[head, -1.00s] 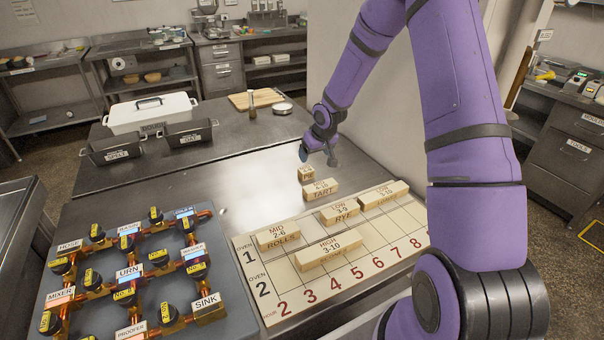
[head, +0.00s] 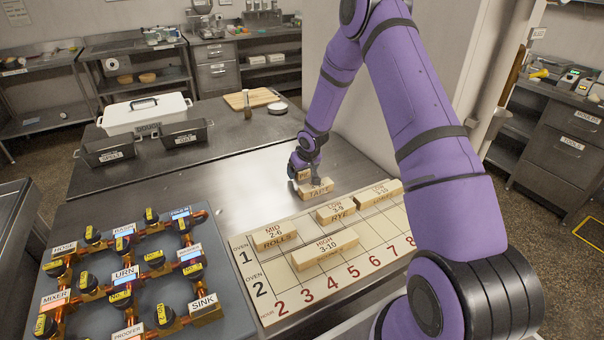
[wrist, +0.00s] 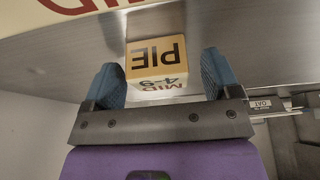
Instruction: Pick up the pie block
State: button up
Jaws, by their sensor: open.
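The pie block (wrist: 155,56) is a small pale wooden block marked PIE. In the wrist view it sits on the steel counter between the two blue fingers of my gripper (wrist: 161,72). The fingers are open with a visible gap on each side of it. In the head view my gripper (head: 305,163) is low over the pie block (head: 303,177), which it partly hides.
A planning board (head: 288,285) holds the rolls block (head: 274,238), the high block (head: 325,249) and the rye block (head: 337,213). A valve panel (head: 215,330) stands at left. Black tins (head: 113,151) stand at back left. The counter (head: 225,185) left of my gripper is clear.

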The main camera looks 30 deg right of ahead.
jog(key=shift+c, duration=0.5)
jog(key=c, duration=0.9)
jog(key=shift+r, duration=0.1)
